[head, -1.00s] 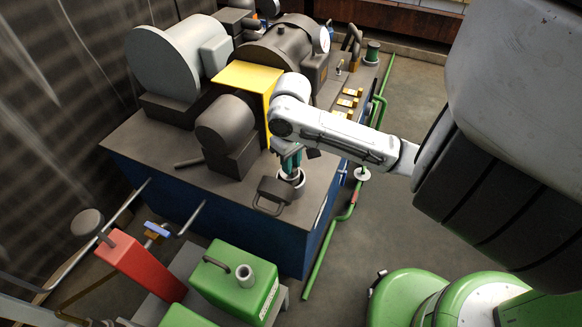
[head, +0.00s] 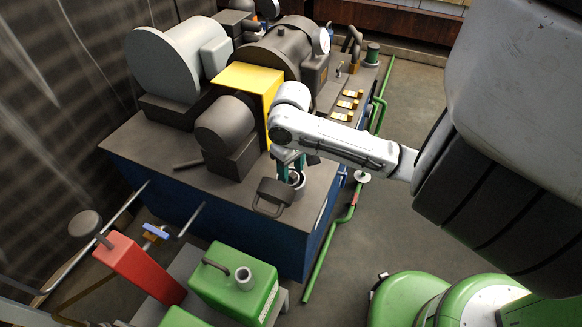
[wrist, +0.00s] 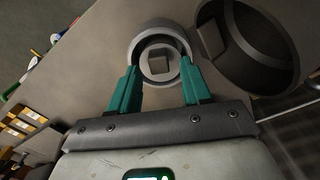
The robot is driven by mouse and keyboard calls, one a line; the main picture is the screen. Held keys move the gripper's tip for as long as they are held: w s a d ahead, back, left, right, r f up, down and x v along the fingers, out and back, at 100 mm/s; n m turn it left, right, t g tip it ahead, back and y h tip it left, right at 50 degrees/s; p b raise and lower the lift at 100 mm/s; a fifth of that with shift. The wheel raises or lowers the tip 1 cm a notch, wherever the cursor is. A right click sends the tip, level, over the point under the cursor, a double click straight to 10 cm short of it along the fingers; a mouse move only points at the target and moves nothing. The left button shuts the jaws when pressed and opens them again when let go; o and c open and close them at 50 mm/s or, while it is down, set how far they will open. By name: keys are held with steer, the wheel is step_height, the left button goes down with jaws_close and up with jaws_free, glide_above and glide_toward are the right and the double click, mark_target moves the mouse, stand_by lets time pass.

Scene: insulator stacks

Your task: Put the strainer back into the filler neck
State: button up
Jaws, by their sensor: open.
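My gripper (head: 290,170) is open above the filler neck (head: 297,186), a short grey round collar near the front corner of the blue cabinet's top. In the wrist view the teal fingertips (wrist: 160,68) stand apart at either side of a light grey round piece with a square centre, which looks like the strainer (wrist: 160,74). It sits inside the ring of the neck (wrist: 162,25); how deep it sits I cannot tell. In the head view the strainer is hidden by the fingers and the neck wall. The fingers do not visibly grip it.
A yellow guard (head: 245,78) and dark motor (head: 226,123) stand behind. A green can (head: 236,283) is in front; green pipe (head: 335,236) runs along the right.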

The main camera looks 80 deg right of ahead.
mark_target(291, 173)
step_height(291, 173, up, 12)
steer(key=p, duration=0.4)
steer(key=w+a+r+n+t+y, duration=0.1)
steer(key=w+a+r+n+t, duration=0.15)
steer(key=w+a, duration=0.65)
steer(key=w+a+r+n+t+y, duration=0.15)
steer(key=w+a+t, duration=0.35)
steer(key=w, duration=0.6)
steer(key=s+a+f+g, duration=0.25)
steer(key=a+f, duration=0.55)
steer(key=a, duration=0.5)
steer(key=s+d+f+n+g+h, duration=0.1)
steer(key=s+f+g, duration=0.1)
steer(key=s+f, duration=0.3)
steer(key=s+d+f+n+g+h, duration=0.1)
steer(key=s+f, duration=0.4)
steer(key=s, duration=0.8)
steer(key=shift+f+n+g+h, duration=0.35)
steer(key=shift+n+g, duration=0.05)
steer(key=shift+g, duration=0.1)
